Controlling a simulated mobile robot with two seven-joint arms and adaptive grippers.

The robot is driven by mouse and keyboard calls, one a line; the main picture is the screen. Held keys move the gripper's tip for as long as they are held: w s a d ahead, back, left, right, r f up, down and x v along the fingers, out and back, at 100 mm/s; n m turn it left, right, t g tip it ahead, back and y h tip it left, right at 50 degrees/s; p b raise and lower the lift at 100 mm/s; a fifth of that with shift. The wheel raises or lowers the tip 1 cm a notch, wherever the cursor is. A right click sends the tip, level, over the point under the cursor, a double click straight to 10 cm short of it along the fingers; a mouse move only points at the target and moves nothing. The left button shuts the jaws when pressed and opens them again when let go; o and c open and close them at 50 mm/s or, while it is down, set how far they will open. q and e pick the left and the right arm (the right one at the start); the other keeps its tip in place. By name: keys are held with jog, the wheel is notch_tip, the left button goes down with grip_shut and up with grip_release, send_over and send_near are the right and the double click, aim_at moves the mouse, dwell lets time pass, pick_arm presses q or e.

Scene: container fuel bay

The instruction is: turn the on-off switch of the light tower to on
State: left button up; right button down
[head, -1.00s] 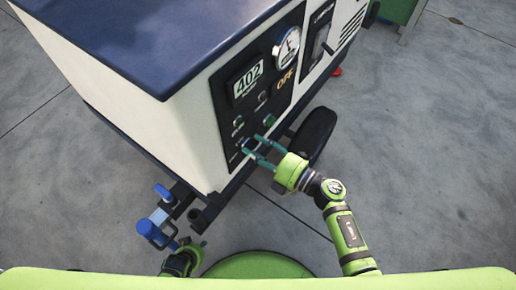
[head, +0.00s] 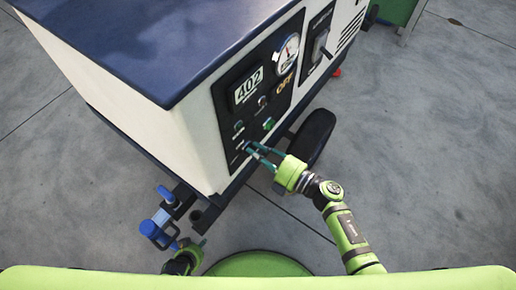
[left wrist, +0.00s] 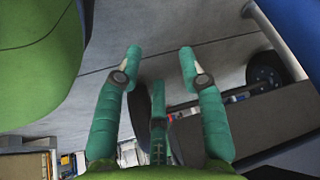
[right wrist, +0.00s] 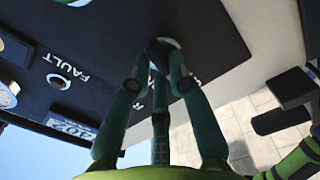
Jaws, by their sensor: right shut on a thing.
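The light tower is a white box (head: 190,128) with a dark blue lid. My left gripper (left wrist: 161,62) is open and empty, low by the tower's front corner in the head view.
A blue-handled hitch part (head: 152,229) sticks out at the tower's lower left corner. A black wheel (head: 314,136) is close beyond my right gripper. A lever switch (head: 321,45) sits on a separate panel to the right. The grey floor around is mostly clear.

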pick_arm(q)
jog(key=s+a+g+p, duration=0.1)
jog(key=s+p, duration=0.3)
jog(key=s, duration=0.7)
jog(key=shift+s+r+g, duration=0.3)
jog(key=shift+r+g, duration=0.15)
jog(key=shift+g, duration=0.45)
pick_arm(e)
jog(key=m, duration=0.9)
jog(key=shift+w+d+f+m, duration=0.1)
jog(key=shift+d+f+m, duration=0.05)
jog(key=shift+m, duration=0.15)
pick_arm(q)
jog(key=shift+d, duration=0.3)
pick_arm(e)
jog(key=c, duration=1.1)
grip_release()
jog(key=shift+c, duration=0.2)
pick_arm(q)
jog(key=shift+a, duration=0.25)
pick_arm(e)
jog(key=v, duration=1.2)
